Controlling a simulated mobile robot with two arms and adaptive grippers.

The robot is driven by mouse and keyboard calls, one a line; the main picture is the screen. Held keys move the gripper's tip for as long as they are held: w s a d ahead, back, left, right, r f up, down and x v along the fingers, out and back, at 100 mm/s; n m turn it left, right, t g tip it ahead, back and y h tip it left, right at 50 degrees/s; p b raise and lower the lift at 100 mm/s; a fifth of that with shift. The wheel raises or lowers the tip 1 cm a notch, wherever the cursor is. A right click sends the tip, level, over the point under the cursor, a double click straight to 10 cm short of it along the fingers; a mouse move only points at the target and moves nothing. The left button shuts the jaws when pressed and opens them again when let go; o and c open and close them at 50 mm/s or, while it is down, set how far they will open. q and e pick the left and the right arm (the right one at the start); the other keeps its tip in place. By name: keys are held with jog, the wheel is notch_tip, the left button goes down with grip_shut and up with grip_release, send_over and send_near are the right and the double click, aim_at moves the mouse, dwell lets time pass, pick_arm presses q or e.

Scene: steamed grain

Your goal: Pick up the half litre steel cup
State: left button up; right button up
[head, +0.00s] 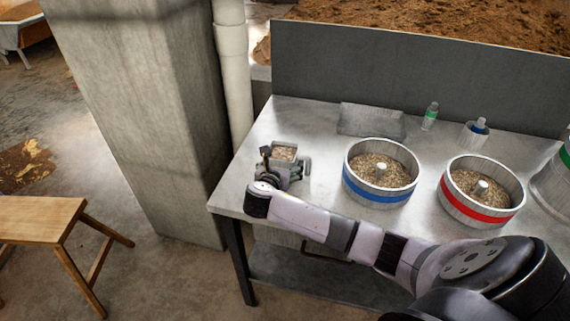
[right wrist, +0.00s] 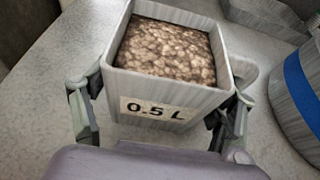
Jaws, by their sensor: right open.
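The half litre steel cup (right wrist: 170,103) is square, labelled "0.5 L" and filled with grain. It stands upright near the left end of the steel table, and also shows in the head view (head: 285,153). My right gripper (right wrist: 158,112) is open, with one finger on each side of the cup; I cannot tell whether they touch it. In the head view the right gripper (head: 280,171) partly covers the cup. My left gripper is not in view.
A round tub with a blue band (head: 380,195) and one with a red band (head: 475,212), both holding grain, stand to the right. A grey block (head: 370,120), a small bottle (head: 430,116) and a blue-banded container (head: 474,134) stand behind. The table's left edge is close to the cup.

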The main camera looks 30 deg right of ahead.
jog(key=c, duration=1.7)
jog(key=shift+r, duration=0.15)
